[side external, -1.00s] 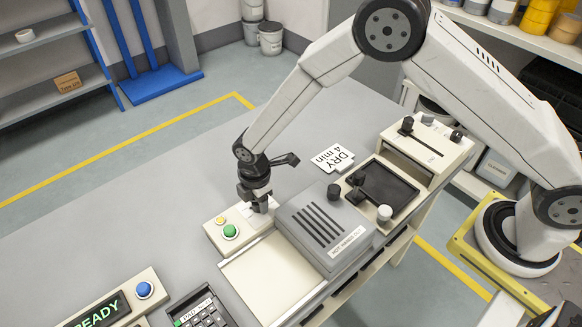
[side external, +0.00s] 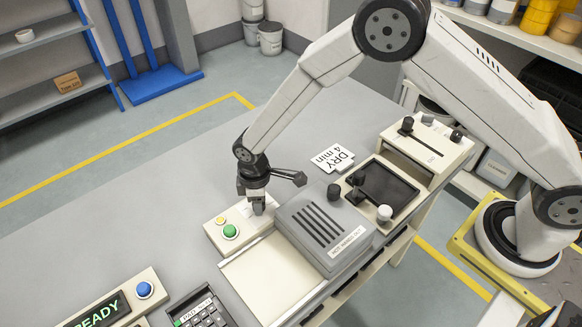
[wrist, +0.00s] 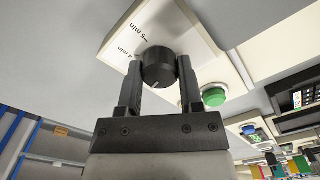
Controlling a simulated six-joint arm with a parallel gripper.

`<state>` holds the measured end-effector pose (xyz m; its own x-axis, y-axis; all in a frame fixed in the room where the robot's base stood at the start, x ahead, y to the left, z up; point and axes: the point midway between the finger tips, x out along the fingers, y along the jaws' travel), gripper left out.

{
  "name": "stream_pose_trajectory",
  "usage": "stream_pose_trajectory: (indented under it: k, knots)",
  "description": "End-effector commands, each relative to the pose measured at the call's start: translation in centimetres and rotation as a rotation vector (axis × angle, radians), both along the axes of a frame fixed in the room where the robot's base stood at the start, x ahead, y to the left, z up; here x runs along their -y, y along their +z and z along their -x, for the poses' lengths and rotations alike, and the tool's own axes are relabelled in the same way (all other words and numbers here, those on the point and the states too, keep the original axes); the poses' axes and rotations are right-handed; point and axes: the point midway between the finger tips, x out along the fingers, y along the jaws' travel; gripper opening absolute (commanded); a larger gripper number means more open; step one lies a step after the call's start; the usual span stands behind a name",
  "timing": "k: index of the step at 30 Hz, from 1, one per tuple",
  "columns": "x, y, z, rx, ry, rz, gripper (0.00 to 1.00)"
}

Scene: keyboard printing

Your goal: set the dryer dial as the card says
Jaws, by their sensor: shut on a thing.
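The white card (side external: 332,158) lies on the table behind the grey dryer (side external: 325,228) and reads "DRY 4 min". The dark round dial (wrist: 158,62) stands on a cream panel (wrist: 190,28) with printed marks; "5 min" and a mark that looks like "4 min" are legible. My gripper (wrist: 159,78) is shut on the dial, with one finger on each side of it. In the side view my gripper (side external: 258,207) points down at the cream control box (side external: 214,229), and its fingers hide the dial there. I cannot tell surely which mark the dial points to.
A green button (side external: 230,231) and a yellow button (side external: 220,220) sit on the same box, close to my fingers. The grey dryer housing stands just right of my gripper.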

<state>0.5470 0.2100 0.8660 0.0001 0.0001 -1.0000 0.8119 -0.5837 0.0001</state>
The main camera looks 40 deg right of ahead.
Motion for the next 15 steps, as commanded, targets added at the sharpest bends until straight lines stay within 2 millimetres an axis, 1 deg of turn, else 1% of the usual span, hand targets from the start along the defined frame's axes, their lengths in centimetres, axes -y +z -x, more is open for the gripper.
stream_pose_trajectory:
  k: [15]
  knots:
    - [0.02, 0.00, 0.02, -0.001, -0.492, 0.001, 0.00]
